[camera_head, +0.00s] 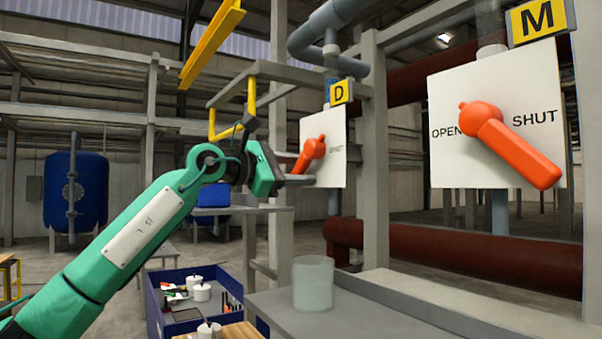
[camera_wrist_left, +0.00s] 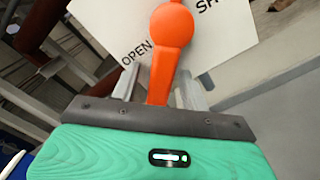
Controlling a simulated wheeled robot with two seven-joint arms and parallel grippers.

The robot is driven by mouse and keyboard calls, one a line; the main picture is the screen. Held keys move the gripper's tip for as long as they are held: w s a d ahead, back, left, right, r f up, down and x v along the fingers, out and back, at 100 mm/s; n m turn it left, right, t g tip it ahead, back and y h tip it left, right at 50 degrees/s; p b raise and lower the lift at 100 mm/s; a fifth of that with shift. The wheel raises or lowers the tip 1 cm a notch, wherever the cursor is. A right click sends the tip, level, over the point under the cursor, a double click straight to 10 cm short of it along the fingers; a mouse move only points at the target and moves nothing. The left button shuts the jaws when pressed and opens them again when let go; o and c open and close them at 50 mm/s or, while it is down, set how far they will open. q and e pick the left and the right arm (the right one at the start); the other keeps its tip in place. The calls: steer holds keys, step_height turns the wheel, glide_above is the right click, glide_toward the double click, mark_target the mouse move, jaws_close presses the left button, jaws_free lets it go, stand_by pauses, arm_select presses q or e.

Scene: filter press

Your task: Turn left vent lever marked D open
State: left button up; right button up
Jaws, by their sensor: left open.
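The orange D lever (camera_head: 313,149) sits on a white plate (camera_head: 336,172) under a yellow D tag (camera_head: 341,92). Its handle slants down and left from the hub, on the OPEN side; the SHUT print shows at its right. My left gripper (camera_head: 300,181) is at the handle's lower end, in front of the plate. In the left wrist view the lever (camera_wrist_left: 160,75) runs down between the two open grey fingers (camera_wrist_left: 158,88), with OPEN print left of it. I cannot tell whether a finger touches it. My right gripper is not in view.
A larger orange lever (camera_head: 515,148) under a yellow M tag (camera_head: 540,20) slants down-right. A grey post (camera_head: 374,150) stands between the plates. A translucent cylinder (camera_head: 313,283) stands on a grey ledge below. A blue bin (camera_head: 151,305) with small items is lower left.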

arm_select(q)
steer(key=b+v, duration=0.5)
steer(key=v, duration=0.7)
steer(key=shift+s+a, duration=0.2)
steer(key=shift+a, duration=0.1)
